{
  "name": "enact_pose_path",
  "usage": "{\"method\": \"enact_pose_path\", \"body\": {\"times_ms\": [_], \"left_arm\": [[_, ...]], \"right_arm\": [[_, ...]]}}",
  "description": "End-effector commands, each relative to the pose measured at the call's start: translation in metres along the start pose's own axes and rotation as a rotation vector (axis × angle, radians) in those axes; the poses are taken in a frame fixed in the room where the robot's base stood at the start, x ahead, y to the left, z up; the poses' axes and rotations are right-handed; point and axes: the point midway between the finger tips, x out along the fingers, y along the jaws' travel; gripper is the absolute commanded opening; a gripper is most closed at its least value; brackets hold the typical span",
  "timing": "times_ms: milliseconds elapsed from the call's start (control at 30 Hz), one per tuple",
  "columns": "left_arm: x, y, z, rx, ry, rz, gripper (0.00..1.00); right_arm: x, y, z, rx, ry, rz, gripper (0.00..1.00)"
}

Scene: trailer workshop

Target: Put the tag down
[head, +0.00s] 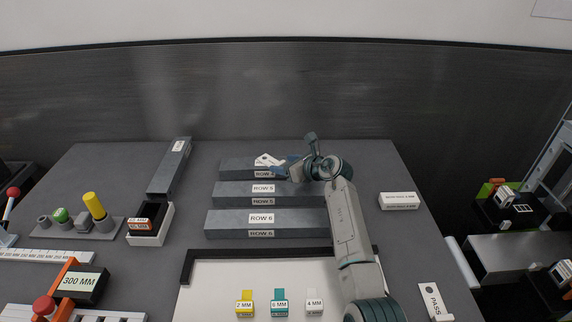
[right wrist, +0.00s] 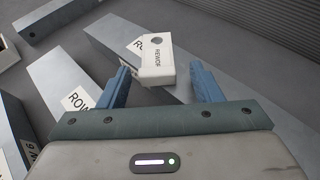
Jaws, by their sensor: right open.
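The white tag (head: 268,160) with a hole lies on top of the rearmost grey bar (head: 235,168), the one labelled ROW. In the right wrist view the tag (right wrist: 157,52) shows its hole and partly readable dark lettering. My right gripper (head: 284,168) is open at that bar, its blue fingers close to the tag. In the right wrist view the right gripper (right wrist: 160,72) has one finger on each side of the tag's near end, with gaps on both sides. My left gripper is not in view.
Two more grey bars, ROW 5 (head: 300,189) and ROW 6 (head: 300,217), lie in front. A white board with a dark frame (head: 215,280) holds several coloured tabs. A PASS tag (head: 433,299) and a white block (head: 399,200) are at right.

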Motion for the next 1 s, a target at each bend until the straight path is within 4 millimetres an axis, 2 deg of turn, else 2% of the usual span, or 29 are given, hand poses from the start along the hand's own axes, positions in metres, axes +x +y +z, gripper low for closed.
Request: {"method": "enact_pose_path", "body": {"times_ms": [167, 400, 600, 800, 1000], "left_arm": [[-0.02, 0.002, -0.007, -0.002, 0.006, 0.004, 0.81], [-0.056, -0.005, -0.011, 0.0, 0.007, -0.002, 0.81], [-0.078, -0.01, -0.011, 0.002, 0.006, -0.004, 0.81], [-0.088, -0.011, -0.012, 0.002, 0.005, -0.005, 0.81], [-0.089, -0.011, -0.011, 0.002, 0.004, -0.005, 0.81]], "right_arm": [[-0.019, -0.001, 0.006, 0.0, 0.0, -0.002, 0.59], [-0.062, -0.001, 0.007, -0.001, 0.001, -0.003, 0.59], [-0.097, 0.0, 0.006, -0.001, 0.001, -0.001, 0.59], [-0.117, -0.001, 0.003, 0.0, 0.001, -0.001, 0.59], [-0.121, 0.0, 0.002, 0.0, -0.001, 0.0, 0.59]]}}
